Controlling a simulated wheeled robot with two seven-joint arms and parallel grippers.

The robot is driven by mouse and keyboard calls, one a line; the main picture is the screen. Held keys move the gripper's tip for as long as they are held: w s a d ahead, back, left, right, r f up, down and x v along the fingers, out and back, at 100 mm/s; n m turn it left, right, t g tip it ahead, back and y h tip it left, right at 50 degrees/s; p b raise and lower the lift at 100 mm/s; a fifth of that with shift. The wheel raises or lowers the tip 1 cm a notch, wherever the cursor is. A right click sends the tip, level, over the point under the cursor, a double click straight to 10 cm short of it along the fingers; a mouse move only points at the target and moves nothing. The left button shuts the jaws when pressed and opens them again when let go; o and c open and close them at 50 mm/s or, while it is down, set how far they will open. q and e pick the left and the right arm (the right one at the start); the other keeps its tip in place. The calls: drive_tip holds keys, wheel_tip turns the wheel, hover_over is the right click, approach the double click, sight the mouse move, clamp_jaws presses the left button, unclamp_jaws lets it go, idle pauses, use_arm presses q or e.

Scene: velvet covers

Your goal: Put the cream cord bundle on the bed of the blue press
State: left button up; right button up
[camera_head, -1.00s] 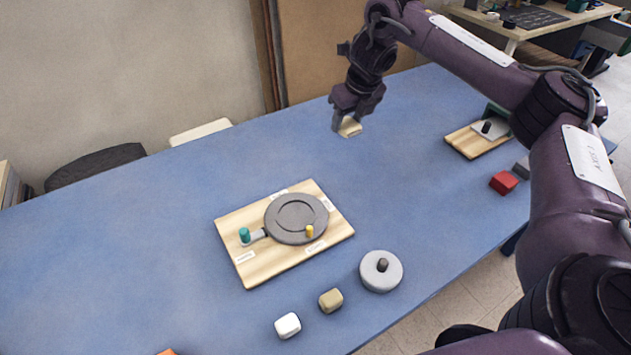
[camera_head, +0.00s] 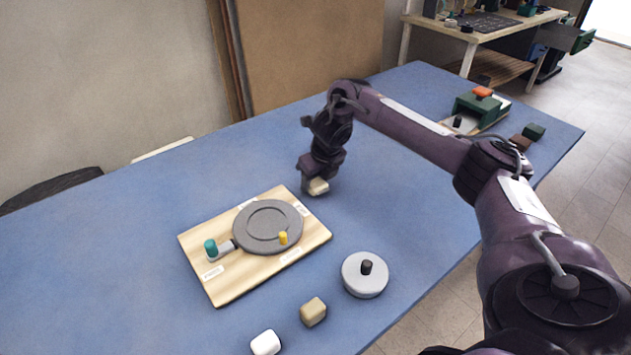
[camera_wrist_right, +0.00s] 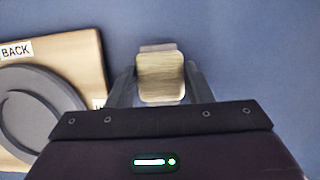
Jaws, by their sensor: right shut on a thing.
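A small cream block-like bundle (camera_head: 318,187) is held in my right gripper (camera_head: 316,183). In the right wrist view the bundle (camera_wrist_right: 160,77) sits between the two fingers, which are shut on its sides. The gripper is over the blue table, just beyond the far right corner of a wooden board. At the back right is a dark green press-like device (camera_head: 478,108) with an orange top and a pale base. I see no press that is clearly blue. My left gripper is not in view.
The wooden board (camera_head: 218,288) carries a grey round plate (camera_head: 268,226), a teal peg and a yellow peg. Near the front are a grey lidded disc (camera_head: 364,280), a tan block (camera_head: 313,311) and a white block (camera_head: 265,342). Brown and green blocks lie beside the green device.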

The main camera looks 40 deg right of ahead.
drive_tip(key=shift+f, duration=0.3)
drive_tip(key=shift+f, duration=0.15)
drive_tip(key=o, duration=0.9)
drive_tip(key=shift+o, duration=0.2)
